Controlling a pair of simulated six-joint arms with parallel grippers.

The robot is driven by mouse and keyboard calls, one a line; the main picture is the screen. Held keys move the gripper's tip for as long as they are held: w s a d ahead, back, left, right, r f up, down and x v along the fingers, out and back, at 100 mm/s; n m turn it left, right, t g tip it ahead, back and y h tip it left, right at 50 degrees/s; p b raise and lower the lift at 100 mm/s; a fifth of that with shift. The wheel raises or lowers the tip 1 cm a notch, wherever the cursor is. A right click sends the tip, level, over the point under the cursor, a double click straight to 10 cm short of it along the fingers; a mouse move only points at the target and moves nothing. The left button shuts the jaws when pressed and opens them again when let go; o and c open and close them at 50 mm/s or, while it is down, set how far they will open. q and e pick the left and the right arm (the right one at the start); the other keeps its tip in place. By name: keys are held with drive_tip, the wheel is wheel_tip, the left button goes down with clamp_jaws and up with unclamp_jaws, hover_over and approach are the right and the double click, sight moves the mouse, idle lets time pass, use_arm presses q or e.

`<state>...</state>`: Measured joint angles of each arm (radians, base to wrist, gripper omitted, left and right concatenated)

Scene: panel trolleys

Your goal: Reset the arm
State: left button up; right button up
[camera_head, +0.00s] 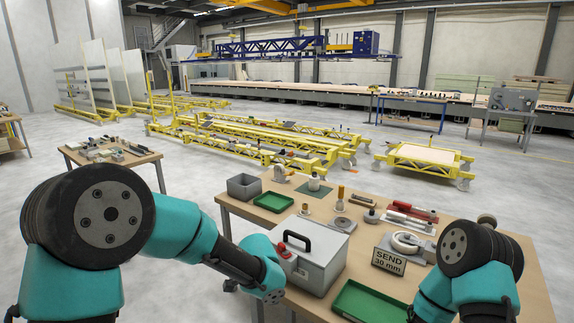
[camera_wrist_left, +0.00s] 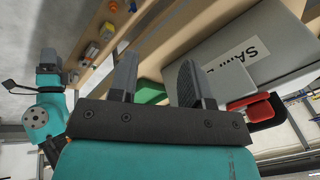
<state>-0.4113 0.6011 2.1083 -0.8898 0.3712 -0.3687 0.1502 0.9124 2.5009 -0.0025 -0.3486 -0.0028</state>
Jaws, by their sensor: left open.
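My left arm (camera_head: 240,262) reaches in from the left in the head view and ends beside the near left side of a grey lidded box (camera_head: 318,262). Its gripper fingers cannot be made out there. In the left wrist view my left gripper (camera_wrist_left: 158,82) is open, its two dark fingers apart with nothing held between them. The grey box with a "SAMPL…" label (camera_wrist_left: 248,52) lies beyond the right finger, apart from it as far as I can tell. My right arm (camera_head: 480,275) is at the lower right of the head view; its gripper is out of frame.
The wooden table (camera_head: 258,219) holds green trays (camera_head: 273,201), a grey bin (camera_head: 243,187), a "SEND 30 mm" sign (camera_head: 389,262), a round metal part (camera_head: 407,243) and red tools (camera_head: 412,212). A smaller table (camera_head: 140,160) stands left. Yellow trolleys (camera_head: 425,155) stand beyond on open floor.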

use_arm(q)
drive_tip(key=s+a+f+n+g+h, duration=0.1)
drive_tip(key=s+a+f+n, duration=0.8)
drive_tip(key=s+f, duration=0.2)
drive_tip(key=s+a+f+n+g+h, duration=0.1)
drive_tip(key=s+a+f+n, duration=0.8)
drive_tip(key=f, duration=0.7)
drive_tip(key=s+n, duration=0.1)
drive_tip(key=s, duration=0.2)
drive_tip(key=shift+a+n+g, duration=0.2)
drive_tip(key=shift+n+g, duration=0.1)
